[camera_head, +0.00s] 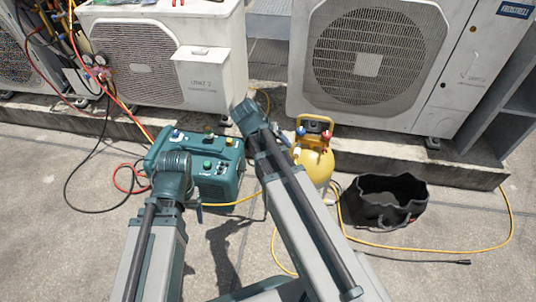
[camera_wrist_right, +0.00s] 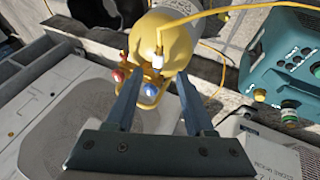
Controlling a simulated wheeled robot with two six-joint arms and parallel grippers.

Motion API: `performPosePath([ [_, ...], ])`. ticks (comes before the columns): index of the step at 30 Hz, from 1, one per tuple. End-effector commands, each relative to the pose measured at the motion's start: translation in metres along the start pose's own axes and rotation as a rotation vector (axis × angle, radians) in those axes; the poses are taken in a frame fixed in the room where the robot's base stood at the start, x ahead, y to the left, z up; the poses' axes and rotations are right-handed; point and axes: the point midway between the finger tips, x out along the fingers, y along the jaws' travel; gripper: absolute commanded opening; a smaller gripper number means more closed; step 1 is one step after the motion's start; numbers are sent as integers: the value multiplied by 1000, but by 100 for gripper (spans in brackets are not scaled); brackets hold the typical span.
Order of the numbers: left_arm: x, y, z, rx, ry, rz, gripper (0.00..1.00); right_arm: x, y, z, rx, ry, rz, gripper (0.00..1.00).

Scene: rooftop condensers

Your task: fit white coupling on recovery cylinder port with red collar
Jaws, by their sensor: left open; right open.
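The yellow recovery cylinder (camera_head: 313,165) stands on the ground right of my right arm. Its top carries a port with a red collar (camera_head: 327,135) and one with a blue collar (camera_head: 300,131). In the right wrist view the cylinder appears inverted, with the red collar (camera_wrist_right: 118,75) left of the blue one (camera_wrist_right: 152,88). The white coupling (camera_wrist_right: 158,62) ends a yellow hose, close to the cylinder's shoulder; I cannot tell if it touches. My right gripper (camera_wrist_right: 157,80) is open, its fingers pointing at the cylinder top. My left gripper (camera_head: 198,207) is open, partly hidden, before the teal recovery machine (camera_head: 225,180).
Condenser units (camera_head: 160,60) (camera_head: 375,60) stand on a low concrete ledge behind. A black tool bag (camera_head: 385,205) sits right of the cylinder. The yellow hose (camera_head: 450,245) loops over the ground. Gauges with hoses (camera_head: 95,65) hang at the left.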

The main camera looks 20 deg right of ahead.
Motion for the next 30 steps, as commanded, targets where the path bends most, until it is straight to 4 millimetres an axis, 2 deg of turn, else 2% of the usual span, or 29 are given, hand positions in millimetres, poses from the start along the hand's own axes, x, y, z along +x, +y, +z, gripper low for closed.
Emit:
performPosePath([
  [4,2,0,0,1,0,0,76,3,0,0,1,0,0,54],
  [8,15,2,-1,2,1,1,76,16,-1,1,2,-1,0,54],
  [21,76,10,-5,12,4,8,76,88,-2,2,1,-2,0,54],
  [30,107,13,-7,4,4,8,76,125,-2,1,1,-1,-1,54],
])
